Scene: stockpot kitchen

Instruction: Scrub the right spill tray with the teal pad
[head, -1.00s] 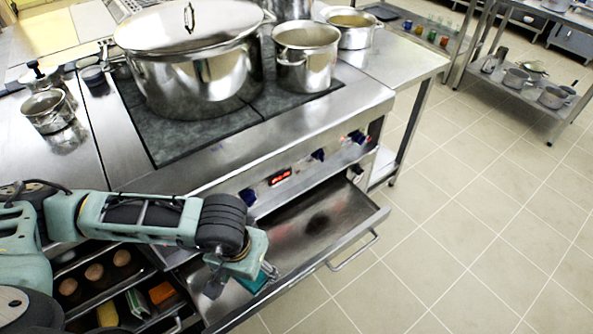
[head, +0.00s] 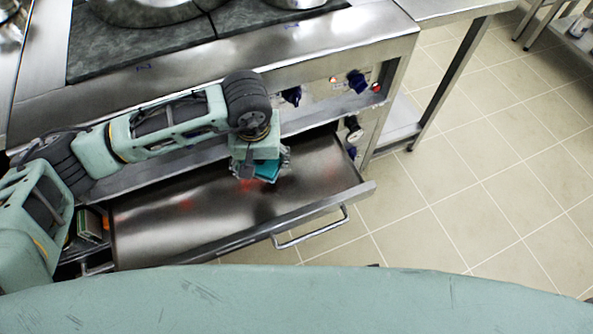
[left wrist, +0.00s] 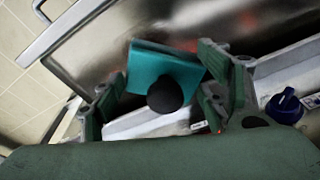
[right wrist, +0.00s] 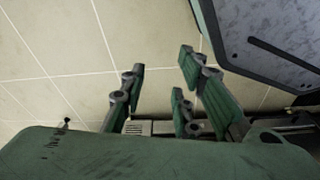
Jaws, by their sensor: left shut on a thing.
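The pulled-out spill tray (head: 180,222) is a wide shallow metal drawer under the stove front, with a bar handle. A dark smudge shows faintly on its floor, near the middle. My left gripper (head: 255,163) is over the tray's rear part, shut on the teal pad (head: 268,168). In the left wrist view the teal pad (left wrist: 160,66) sits between the fingers, with a dark round knob (left wrist: 165,95) on it. I cannot tell whether the pad touches the tray floor. My right gripper (right wrist: 160,72) is open and empty above floor tiles, seen only in the right wrist view.
The stove front (head: 230,50) with blue knobs (head: 357,81) rises behind the tray. A second open drawer (head: 92,225) holding small items lies at the left, partly hidden by my arm. Steel pots stand on top. Tiled floor (head: 470,190) is free at the right.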

